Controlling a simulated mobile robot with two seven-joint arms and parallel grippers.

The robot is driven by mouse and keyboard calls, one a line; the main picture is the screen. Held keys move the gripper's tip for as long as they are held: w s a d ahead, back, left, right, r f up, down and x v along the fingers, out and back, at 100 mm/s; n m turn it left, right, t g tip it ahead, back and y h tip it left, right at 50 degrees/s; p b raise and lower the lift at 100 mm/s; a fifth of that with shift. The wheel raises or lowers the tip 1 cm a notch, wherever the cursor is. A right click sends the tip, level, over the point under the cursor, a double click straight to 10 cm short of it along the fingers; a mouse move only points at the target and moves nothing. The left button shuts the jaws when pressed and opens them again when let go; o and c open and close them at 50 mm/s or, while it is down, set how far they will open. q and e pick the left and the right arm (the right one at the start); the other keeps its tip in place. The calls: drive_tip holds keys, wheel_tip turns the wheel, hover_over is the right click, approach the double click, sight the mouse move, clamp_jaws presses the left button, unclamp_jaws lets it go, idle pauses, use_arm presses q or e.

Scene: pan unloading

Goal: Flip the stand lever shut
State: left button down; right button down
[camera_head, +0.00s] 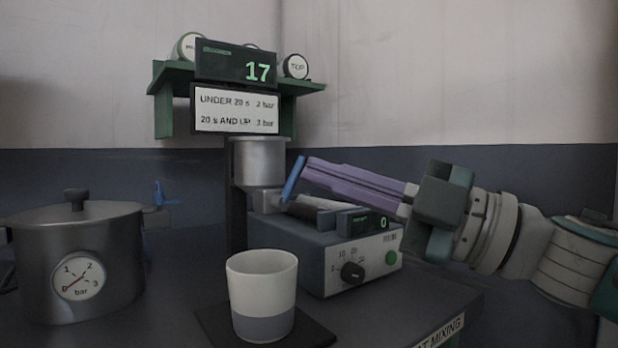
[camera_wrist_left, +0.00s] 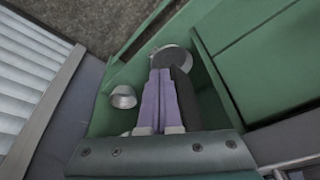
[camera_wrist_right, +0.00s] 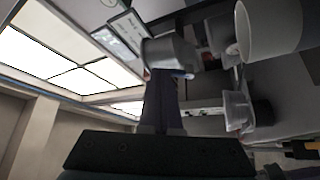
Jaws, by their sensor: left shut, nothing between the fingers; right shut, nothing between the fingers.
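The stand is a dark upright post with a grey metal hopper (camera_head: 260,160). A blue lever (camera_head: 293,178) slants upward beside the hopper's lower outlet. My right gripper (camera_head: 308,170) comes in from the right, its purple fingers shut and empty. Their tips are at the lever's right side; I cannot tell whether they touch it. In the right wrist view a blue end of the lever (camera_wrist_right: 181,74) shows by the fingertips, with the hopper (camera_wrist_right: 172,53) behind. My left gripper (camera_wrist_left: 161,75) shows only in its wrist view, shut, above a green surface.
A grey box with a dial and a display reading 0 (camera_head: 362,262) stands below the right fingers. A white-and-grey cup (camera_head: 262,285) stands in front on a dark mat. A pot with a gauge (camera_head: 75,230) is at the left. A display reading 17 (camera_head: 236,65) sits above the hopper.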

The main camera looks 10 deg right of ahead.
drive_tip(key=shift+r+n+g+p, duration=0.2)
drive_tip(key=shift+n+g+p, duration=0.1)
drive_tip(key=shift+n+p, duration=0.15)
